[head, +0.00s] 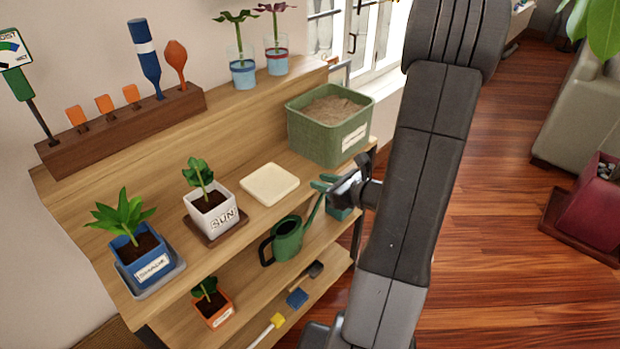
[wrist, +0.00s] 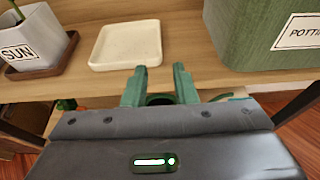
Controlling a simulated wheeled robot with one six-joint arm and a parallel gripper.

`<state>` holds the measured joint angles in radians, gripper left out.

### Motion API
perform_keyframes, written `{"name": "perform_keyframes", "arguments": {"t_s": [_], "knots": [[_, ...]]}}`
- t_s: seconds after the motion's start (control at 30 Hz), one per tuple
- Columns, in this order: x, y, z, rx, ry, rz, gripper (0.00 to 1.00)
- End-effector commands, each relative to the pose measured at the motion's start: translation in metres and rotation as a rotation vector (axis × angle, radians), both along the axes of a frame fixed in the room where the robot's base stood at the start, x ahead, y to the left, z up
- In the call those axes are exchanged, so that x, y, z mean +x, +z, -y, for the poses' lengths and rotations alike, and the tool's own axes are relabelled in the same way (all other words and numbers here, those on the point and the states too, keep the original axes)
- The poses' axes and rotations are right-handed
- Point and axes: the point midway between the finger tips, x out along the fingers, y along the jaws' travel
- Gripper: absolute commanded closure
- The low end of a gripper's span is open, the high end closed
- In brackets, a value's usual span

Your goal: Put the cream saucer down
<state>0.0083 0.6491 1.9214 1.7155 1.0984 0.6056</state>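The cream saucer (head: 270,184) is a square, shallow, rimmed dish lying flat on the upper wooden shelf board, empty. In the wrist view the saucer (wrist: 125,46) lies just beyond my fingers, up and slightly to the left. My gripper (head: 322,183) is at the board's front edge, to the right of the saucer in the head view. In the wrist view my gripper's green fingers (wrist: 160,72) stand apart with nothing between them, and they appear clear of the saucer.
A white SUN pot (head: 212,212) on a brown saucer stands left of the cream saucer; a blue pot (head: 141,252) is farther left. A green soil bin (head: 328,124) stands behind right. A green watering can (head: 288,240) is on the shelf below. Bare board surrounds the cream saucer.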

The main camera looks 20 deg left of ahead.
Motion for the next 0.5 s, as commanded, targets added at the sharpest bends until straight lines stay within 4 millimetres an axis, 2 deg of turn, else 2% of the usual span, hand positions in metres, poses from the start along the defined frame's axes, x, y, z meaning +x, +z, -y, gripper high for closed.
{"name": "perform_keyframes", "arguments": {"t_s": [0.2, 0.5], "knots": [[-0.007, 0.006, 0.017, 0.0, 0.0, 0.0, 0.75], [-0.008, 0.007, 0.018, 0.0, 0.001, 0.0, 0.75]]}}
